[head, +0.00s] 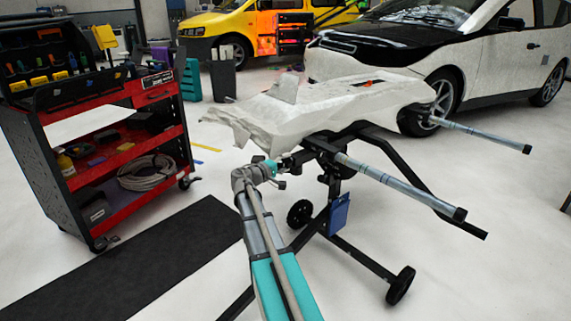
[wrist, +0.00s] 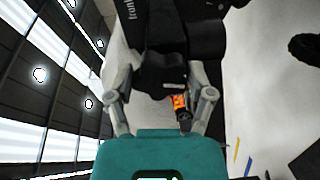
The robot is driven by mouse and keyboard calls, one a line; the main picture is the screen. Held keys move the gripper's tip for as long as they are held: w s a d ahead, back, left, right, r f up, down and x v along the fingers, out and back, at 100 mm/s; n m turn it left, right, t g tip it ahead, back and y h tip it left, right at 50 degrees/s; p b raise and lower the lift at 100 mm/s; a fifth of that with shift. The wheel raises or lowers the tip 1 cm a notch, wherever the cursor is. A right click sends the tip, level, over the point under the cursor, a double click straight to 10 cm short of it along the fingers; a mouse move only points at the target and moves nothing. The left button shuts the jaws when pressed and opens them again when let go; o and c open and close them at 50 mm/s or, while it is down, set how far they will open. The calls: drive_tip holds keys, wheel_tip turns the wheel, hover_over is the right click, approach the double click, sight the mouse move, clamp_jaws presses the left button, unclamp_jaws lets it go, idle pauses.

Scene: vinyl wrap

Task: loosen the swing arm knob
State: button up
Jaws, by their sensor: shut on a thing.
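The black swing arm knob (wrist: 160,75) sits between the two grey fingers of my gripper (wrist: 156,88) in the wrist view. The fingers are shut on it from both sides. A small black part with an orange marking (wrist: 180,101) shows just below the knob, close to the right finger. In the head view my gripper (head: 285,164) reaches the near side of the black stand (head: 320,142), under the panel. The knob is too small and covered there to make out.
A white wrapped panel (head: 330,108) lies on the stand. Two grey padded bars (head: 400,186) stick out to the right. A wheel (head: 400,286) and dark legs stand low. A red tool cart (head: 110,150) is at the left, a wrapped car (head: 440,60) behind.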

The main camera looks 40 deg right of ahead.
idle(0.3)
drive_tip(key=o, duration=1.1)
drive_tip(key=shift+a, duration=0.1)
drive_tip(key=a, duration=0.7)
drive_tip(key=shift+s, duration=0.15)
drive_tip(key=shift+a, duration=0.1)
